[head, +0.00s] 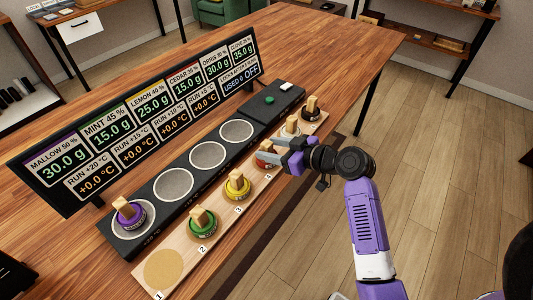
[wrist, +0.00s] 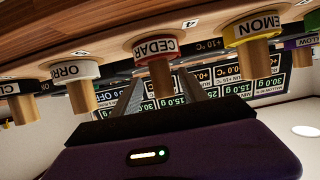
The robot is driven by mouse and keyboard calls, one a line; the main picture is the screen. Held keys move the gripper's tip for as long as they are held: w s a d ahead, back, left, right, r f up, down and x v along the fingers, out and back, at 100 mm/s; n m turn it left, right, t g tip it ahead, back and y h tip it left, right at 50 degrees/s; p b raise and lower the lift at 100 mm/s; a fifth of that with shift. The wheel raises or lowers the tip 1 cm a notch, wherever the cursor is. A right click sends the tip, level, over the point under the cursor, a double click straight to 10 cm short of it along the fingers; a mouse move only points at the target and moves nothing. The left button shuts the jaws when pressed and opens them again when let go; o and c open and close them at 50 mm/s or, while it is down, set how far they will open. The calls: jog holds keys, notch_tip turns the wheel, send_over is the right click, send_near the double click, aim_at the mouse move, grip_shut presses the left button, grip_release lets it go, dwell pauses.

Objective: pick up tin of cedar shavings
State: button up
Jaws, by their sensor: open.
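The cedar tin (head: 264,161) is red-banded with a wooden knob and sits on the wooden rack near label 4, partly hidden by my gripper. In the wrist view, which is upside down, its red CEDAR label (wrist: 155,47) and wooden knob (wrist: 160,80) are clear. My gripper (head: 266,150) is open, its grey fingers level with the tin. In the wrist view the knob stands between the two fingers (wrist: 161,92); I cannot tell whether they touch it.
A yellow lemon tin (head: 237,186) and a white orris tin (head: 290,128) flank the cedar tin. A green tin (head: 202,222) and a black tin (head: 312,111) stand further along. A purple tin (head: 128,212) sits on the dark pad strip. A display panel (head: 140,125) stands behind.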

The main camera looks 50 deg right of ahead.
jog(key=p+x, duration=0.1)
jog(key=x, duration=0.3)
jog(key=shift+w+a+r, duration=0.1)
jog(key=shift+w+a, duration=0.1)
grip_shut()
